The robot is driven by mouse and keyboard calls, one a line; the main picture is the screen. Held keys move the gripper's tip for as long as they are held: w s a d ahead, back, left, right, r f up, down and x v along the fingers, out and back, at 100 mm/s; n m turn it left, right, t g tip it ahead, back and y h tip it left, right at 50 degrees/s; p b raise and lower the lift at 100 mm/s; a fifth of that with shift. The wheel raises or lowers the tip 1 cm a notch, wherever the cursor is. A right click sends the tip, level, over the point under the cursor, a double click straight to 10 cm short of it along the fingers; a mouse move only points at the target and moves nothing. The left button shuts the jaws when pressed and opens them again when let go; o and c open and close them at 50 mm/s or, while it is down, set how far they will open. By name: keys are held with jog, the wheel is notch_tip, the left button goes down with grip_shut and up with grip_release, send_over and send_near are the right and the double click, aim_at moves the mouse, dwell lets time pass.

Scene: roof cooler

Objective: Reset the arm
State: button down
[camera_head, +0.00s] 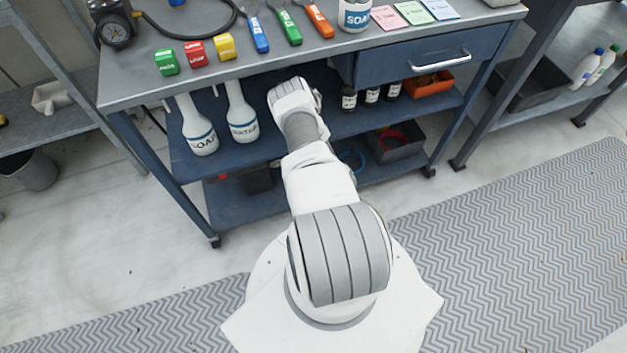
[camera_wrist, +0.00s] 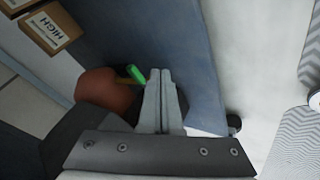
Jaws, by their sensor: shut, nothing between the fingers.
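My arm (camera_head: 318,180) reaches from my base toward the blue workbench, its wrist end (camera_head: 290,95) in front of the lower shelf, under the bench top. My gripper's fingers are hidden in the head view. In the wrist view my gripper (camera_wrist: 162,72) has its two fingers together with nothing between them. A green-tipped object (camera_wrist: 136,74) shows just left of the fingertips, beside a rounded reddish-brown thing (camera_wrist: 100,88). I cannot tell whether the fingers touch either one.
The bench top (camera_head: 140,75) holds colored blocks, handled tools and a soap cup (camera_head: 355,15). The drawer (camera_head: 412,60), dark bottles and an orange bin (camera_head: 428,85) are to the right. Boxes (camera_wrist: 50,27) show in the wrist view.

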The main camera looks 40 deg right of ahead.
jog(key=s+d+r+p, duration=0.1)
jog(key=s+r+p, duration=0.3)
jog(key=r+p, duration=0.1)
jog(key=shift+s+d+r, duration=0.15)
jog(key=shift+s+r, duration=0.25)
jog(key=shift+r, duration=0.45)
